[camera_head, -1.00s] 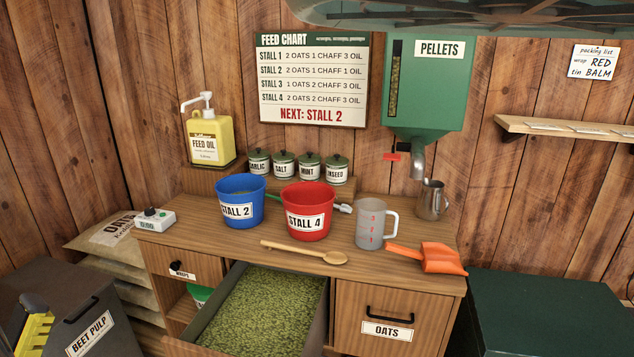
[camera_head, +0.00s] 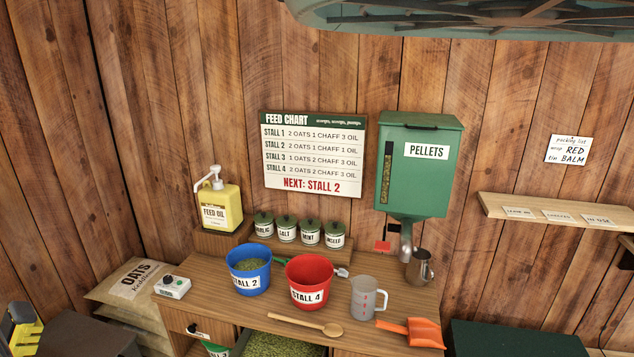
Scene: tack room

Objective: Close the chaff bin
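The chaff bin (camera_head: 240,345) is a pull-out drawer under the wooden counter, filled with green chaff (camera_head: 284,346). It stands pulled open at the bottom edge of the head view. Only its back part shows; its front panel is cut off below the frame. My gripper is not in view, so its state and its distance from the bin do not show.
The counter (camera_head: 208,291) bears a blue bucket (camera_head: 248,274), red bucket (camera_head: 309,285), wooden spoon (camera_head: 303,325), jug (camera_head: 366,299) and orange scoop (camera_head: 412,332). A pellet hopper (camera_head: 425,178) hangs above. A dark green surface (camera_head: 510,340) is at lower right.

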